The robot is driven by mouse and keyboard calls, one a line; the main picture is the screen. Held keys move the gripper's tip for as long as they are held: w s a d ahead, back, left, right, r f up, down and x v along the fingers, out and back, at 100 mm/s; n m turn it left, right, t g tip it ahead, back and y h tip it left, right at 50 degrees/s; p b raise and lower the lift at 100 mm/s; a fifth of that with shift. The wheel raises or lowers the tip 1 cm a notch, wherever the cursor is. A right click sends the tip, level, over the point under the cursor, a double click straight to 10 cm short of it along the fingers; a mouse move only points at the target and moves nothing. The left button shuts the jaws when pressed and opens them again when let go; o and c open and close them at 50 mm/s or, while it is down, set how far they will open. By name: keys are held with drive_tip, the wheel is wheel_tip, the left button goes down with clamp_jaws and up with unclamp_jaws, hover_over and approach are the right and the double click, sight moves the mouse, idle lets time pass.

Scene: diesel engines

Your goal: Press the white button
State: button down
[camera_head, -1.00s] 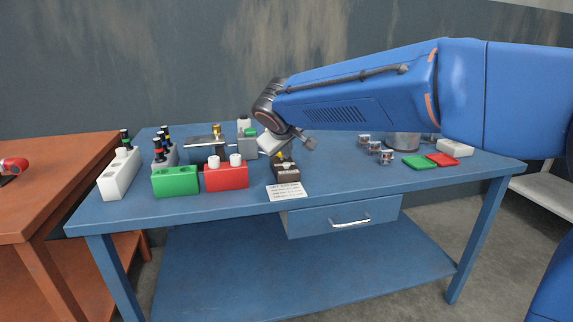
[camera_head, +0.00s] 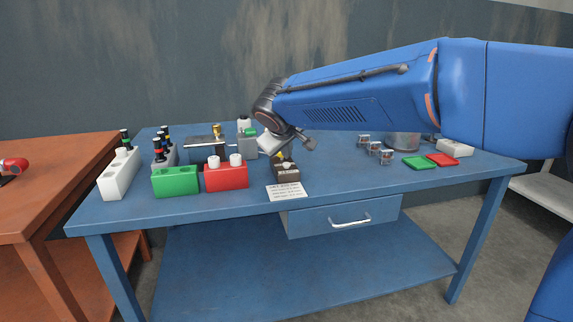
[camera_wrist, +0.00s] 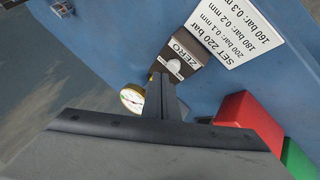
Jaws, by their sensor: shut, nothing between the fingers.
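A small dark box (camera_head: 287,173) stands near the front middle of the blue table, behind a white card. In the wrist view the box (camera_wrist: 178,50) bears the label "ZERO", with a pale rounded spot beside it that looks like the white button (camera_wrist: 175,67), partly covered by my fingers. My gripper (camera_wrist: 158,75) is shut and empty, its fingertips at the box's near edge by the pale spot. I cannot tell whether they touch it. In the head view my gripper (camera_head: 279,154) is small and hangs just above the back of the box.
The white card (camera_head: 287,191) lists pressures and millimetres. A round gauge (camera_wrist: 132,99) is close beside my fingers. Red (camera_head: 226,177) and green (camera_head: 176,182) blocks stand left of the box. A drawer (camera_head: 343,215) is under the tabletop. Small metal parts (camera_head: 375,149) lie to the right.

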drive_tip(key=shift+f, duration=0.2)
drive_tip(key=shift+f, duration=0.25)
drive_tip(key=shift+f, duration=0.5)
idle(1.1)
drive_tip(key=shift+r, duration=0.95)
wheel_tip(320, 180, up, 5)
idle(0.8)
idle(0.5)
